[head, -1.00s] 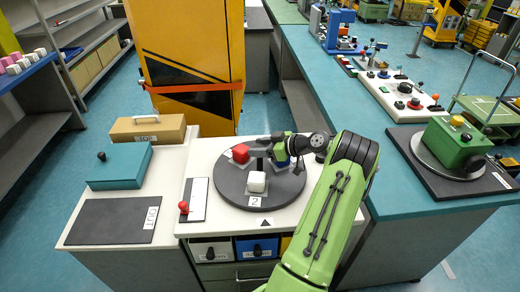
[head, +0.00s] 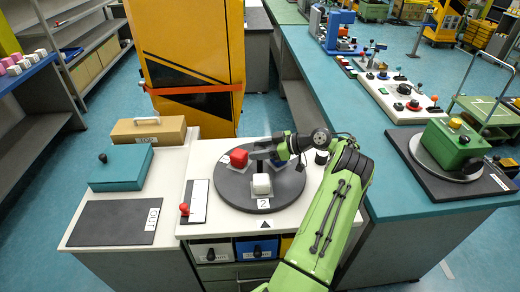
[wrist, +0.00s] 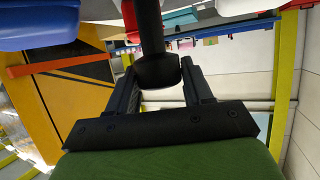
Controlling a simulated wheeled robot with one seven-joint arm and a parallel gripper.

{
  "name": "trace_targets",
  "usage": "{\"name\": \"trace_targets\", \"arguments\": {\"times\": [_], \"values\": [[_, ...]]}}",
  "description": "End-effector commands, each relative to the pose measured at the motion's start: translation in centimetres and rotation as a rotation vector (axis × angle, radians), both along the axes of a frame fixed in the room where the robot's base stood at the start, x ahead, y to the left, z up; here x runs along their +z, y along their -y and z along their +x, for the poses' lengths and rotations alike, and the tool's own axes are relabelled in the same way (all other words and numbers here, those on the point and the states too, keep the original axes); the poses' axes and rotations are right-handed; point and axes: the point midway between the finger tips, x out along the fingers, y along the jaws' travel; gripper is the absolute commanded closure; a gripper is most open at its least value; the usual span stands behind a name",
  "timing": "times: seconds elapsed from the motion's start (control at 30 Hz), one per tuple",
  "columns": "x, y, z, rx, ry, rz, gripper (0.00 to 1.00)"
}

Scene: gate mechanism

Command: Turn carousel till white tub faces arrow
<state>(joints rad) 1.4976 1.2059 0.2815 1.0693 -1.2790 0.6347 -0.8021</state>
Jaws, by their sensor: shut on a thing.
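The carousel is a dark round disc (head: 232,195) on a white-topped bench. The white tub (head: 261,184) stands at its front, with a label "2" before it. The black arrow (head: 264,224) is on the bench top just in front of the disc, and the white tub lines up closely with it. A red tub (head: 239,157) is at the back left, and a blue tub (head: 281,161) is partly hidden by my gripper (head: 268,151). My gripper is over the disc's back part. In the wrist view, its fingers are shut on a black post (wrist: 155,60).
A red-knobbed lever (head: 184,208) stands left of the disc, and a black knob (head: 321,157) stands right of it. A teal box (head: 121,170) and dark mat (head: 108,222) lie further left. A tall yellow cabinet (head: 190,60) stands behind. Drawers are below the bench top.

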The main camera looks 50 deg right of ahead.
Motion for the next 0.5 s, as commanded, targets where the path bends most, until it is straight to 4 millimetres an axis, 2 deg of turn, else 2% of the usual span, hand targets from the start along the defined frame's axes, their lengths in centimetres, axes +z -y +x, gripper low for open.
{"name": "trace_targets", "arguments": {"times": [0.13, 0.17, 0.2, 0.3, 0.5], "values": [[0.08, 0.02, 0.03, -0.002, 0.002, 0.000, 1.00], [0.09, 0.02, 0.03, -0.002, 0.002, 0.000, 0.48], [0.09, 0.02, 0.03, -0.002, 0.002, 0.000, 0.42], [0.06, 0.02, 0.04, -0.002, 0.002, 0.000, 0.29], [0.05, 0.01, 0.03, -0.001, 0.001, 0.000, 0.29]]}}
